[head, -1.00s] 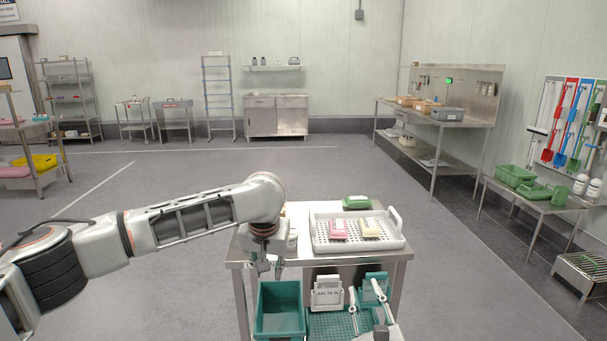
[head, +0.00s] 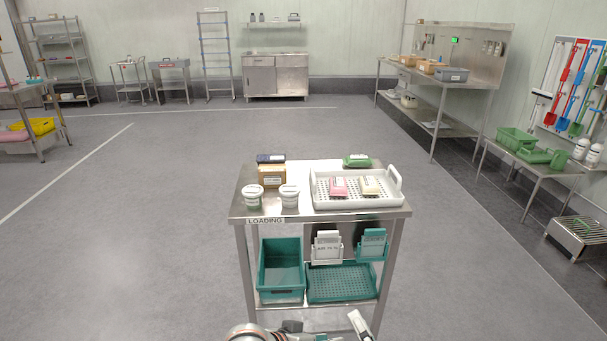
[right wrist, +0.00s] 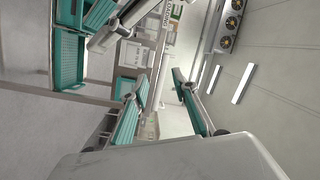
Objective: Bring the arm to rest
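My right gripper (right wrist: 163,78) shows in the right wrist view with its two teal-padded fingers apart and nothing between them. In the head view only a small pale part of the right gripper (head: 360,323) shows at the bottom edge, in front of the loading table (head: 265,213). A rounded part of my left arm (head: 246,332) with an orange ring shows at the bottom edge; the state of the left gripper cannot be made out. The arm parts in the head view are low, below the table top.
The table top holds a white perforated tray (head: 360,201) with a pink and a cream pack, two white tubs (head: 252,196), a tan box (head: 272,176) and a green item (head: 357,161). A teal bin (head: 281,268) and teal basket (head: 342,283) sit below. Floor at left is open.

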